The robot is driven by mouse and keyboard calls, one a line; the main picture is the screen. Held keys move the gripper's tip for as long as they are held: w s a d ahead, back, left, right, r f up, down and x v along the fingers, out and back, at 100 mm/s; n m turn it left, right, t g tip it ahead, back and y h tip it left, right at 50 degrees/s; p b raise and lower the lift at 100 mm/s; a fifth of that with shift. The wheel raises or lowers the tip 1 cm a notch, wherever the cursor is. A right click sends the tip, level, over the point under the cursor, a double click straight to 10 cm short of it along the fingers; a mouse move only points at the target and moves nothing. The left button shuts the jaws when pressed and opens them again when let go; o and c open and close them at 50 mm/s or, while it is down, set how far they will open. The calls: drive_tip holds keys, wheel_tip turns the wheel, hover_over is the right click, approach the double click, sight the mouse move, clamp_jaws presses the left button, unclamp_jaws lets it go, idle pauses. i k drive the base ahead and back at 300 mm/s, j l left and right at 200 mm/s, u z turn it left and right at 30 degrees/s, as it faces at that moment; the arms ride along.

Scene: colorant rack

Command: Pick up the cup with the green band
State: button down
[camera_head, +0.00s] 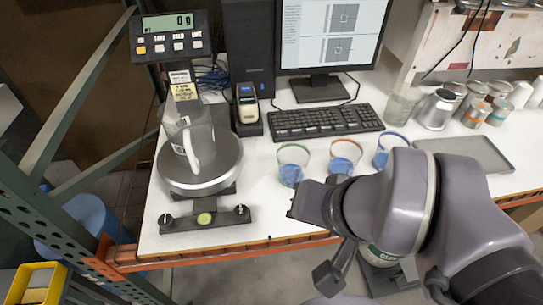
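The cup with the green band (292,168) is a clear cup with blue contents. It stands upright on the white table, leftmost of three similar cups. The cup with the orange band (345,152) stands just right of it, its lower part partly covered by my arm. The cup with the blue band (384,152) is further right, also partly covered. My gripper (306,206) is in front of and below the green-banded cup in the picture, apart from it as far as I can see. Its fingers are dark and seen from above, so their opening is unclear.
A scale (200,163) with a clear pitcher (187,143) on it stands at the left. A keyboard (325,120) and monitor stand behind the cups. A grey tray (483,163) and several cans are at the right. An orange beam runs along the table's front edge.

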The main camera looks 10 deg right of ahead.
sight(293, 158)
drive_tip(key=k+j+u, duration=0.15)
drive_tip(key=j, duration=0.2)
drive_tip(key=k+j+u, duration=0.15)
drive_tip(key=j, duration=0.25)
drive_tip(key=k+j+u, duration=0.15)
drive_tip(key=j, duration=0.25)
